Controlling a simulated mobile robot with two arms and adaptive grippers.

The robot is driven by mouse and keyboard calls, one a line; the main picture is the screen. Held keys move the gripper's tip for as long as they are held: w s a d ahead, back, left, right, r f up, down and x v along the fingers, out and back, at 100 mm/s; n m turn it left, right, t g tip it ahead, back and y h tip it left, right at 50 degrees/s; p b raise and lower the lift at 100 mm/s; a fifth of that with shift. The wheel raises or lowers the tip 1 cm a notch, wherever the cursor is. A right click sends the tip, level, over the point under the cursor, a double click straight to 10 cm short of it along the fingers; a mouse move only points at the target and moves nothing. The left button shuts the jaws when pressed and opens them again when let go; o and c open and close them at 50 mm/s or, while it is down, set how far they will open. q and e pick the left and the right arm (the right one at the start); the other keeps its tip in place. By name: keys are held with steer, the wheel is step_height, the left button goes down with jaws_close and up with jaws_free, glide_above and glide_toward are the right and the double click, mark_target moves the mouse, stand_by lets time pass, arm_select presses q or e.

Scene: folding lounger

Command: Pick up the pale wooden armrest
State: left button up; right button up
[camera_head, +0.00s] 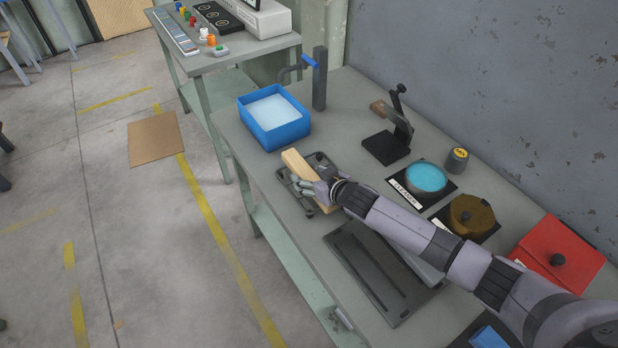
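The pale wooden armrest (297,163) is a light, long block on a dark wire-like rack (285,178) on the grey-green bench. Its far end sticks out beyond my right gripper (308,189), and a bit of its near end shows below the hand. My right gripper is at the middle of the armrest, with its fingers over and beside it. The hand hides that part, so I cannot tell whether the fingers are closed on the wood. My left gripper is not in view.
A blue tub (243,112) with pale contents stands beyond the rack, next to a dark post with a tap (319,80). A lever press (385,148), a turquoise-topped dish (427,177), a brown lidded pot (470,216) and a red box (558,251) line the right. A dark slotted plate (362,262) lies nearer.

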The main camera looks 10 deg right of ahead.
steer(key=c, duration=1.2)
steer(key=shift+r, duration=0.15)
